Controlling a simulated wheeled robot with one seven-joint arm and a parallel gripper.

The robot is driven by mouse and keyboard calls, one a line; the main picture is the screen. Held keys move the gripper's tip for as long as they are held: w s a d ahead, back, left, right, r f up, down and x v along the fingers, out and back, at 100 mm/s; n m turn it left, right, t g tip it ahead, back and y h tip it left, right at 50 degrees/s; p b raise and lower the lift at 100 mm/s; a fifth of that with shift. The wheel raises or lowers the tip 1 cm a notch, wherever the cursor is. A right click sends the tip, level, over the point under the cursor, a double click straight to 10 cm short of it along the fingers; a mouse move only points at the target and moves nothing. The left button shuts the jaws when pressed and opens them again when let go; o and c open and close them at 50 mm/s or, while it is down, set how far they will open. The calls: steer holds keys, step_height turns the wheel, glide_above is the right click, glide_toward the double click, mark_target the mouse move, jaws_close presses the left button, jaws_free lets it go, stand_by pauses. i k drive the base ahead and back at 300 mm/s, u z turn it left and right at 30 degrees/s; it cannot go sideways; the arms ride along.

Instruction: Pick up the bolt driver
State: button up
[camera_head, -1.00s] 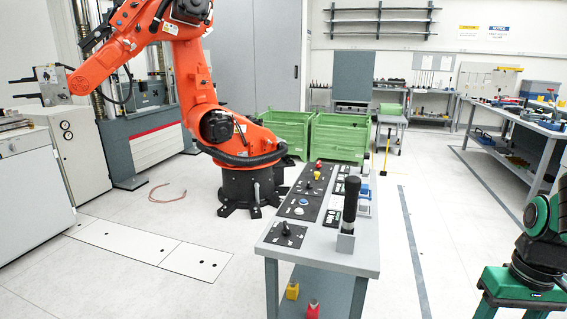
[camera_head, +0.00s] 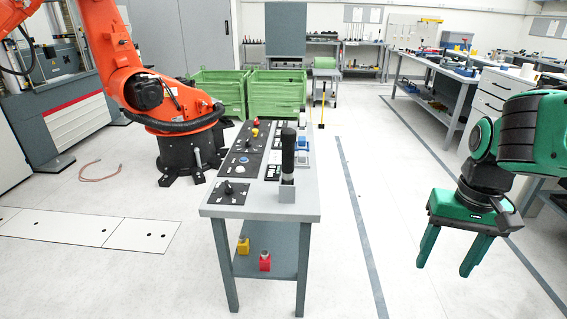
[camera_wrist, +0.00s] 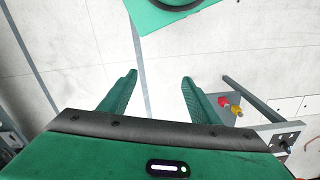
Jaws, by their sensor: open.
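A black cylindrical tool (camera_head: 288,150), which looks like the bolt driver, stands upright in a small grey holder (camera_head: 287,190) at the near right end of the control table (camera_head: 262,208). My gripper (camera_head: 449,263) is at the right in the head view, pointing down and apart from the table. Its two green fingers are spread and empty. In the wrist view my gripper (camera_wrist: 160,78) has only bare floor between its fingertips. The tool cannot be made out in the wrist view.
A yellow piece (camera_head: 243,245) and a red piece (camera_head: 265,262) sit on the table's lower shelf. An orange robot arm (camera_head: 150,95) stands behind at the left. Green bins (camera_head: 275,95) stand at the back. Floor between table and gripper is clear.

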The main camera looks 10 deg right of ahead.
mark_target(288, 136)
steer(key=u, duration=1.05)
steer(key=k, duration=0.8)
steer(key=z, duration=0.5)
steer(key=i, duration=1.55)
